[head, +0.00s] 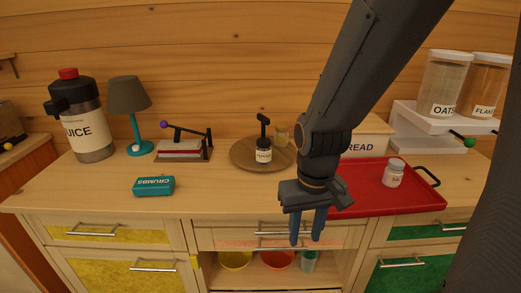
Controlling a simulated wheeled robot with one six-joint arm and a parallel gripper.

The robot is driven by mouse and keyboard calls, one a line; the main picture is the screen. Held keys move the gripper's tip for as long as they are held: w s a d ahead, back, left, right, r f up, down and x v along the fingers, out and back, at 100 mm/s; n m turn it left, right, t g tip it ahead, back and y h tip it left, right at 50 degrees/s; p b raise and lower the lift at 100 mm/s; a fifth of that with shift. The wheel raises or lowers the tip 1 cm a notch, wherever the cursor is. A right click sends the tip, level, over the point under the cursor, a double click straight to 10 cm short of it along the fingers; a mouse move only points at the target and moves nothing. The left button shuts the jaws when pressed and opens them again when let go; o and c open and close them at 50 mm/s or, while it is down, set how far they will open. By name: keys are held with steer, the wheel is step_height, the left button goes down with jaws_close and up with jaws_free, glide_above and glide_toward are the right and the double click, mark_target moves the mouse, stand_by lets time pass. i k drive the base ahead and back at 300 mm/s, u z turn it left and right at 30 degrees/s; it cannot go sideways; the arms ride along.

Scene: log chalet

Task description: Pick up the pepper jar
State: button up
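No jar can be surely read as pepper. A small white-capped jar (393,173) with a pale label stands upright on the red tray (425,198); its label is too small to read surely. A dark-topped pump bottle (263,150) with a white label stands on the round wooden board (240,155). A small yellowish jar (282,135) stands behind it, partly hidden. My gripper (307,240) points down in front of the counter's front edge, left of the red tray. Its two fingers are apart with nothing between them. It touches no jar.
A teal crumbs box (153,186), a juice jug (86,130), a lamp (129,95) and a lever press (183,148) stand on the left. A bread box (370,140) is behind my arm. Oats (442,85) and flakes jars (487,85) stand on a white riser. The front middle counter is clear.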

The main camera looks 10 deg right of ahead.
mark_target(263, 149)
steer(key=z, duration=0.1)
steer(key=k, duration=0.5)
steer(key=u, duration=0.95)
steer(key=i, duration=1)
steer(key=z, duration=0.35)
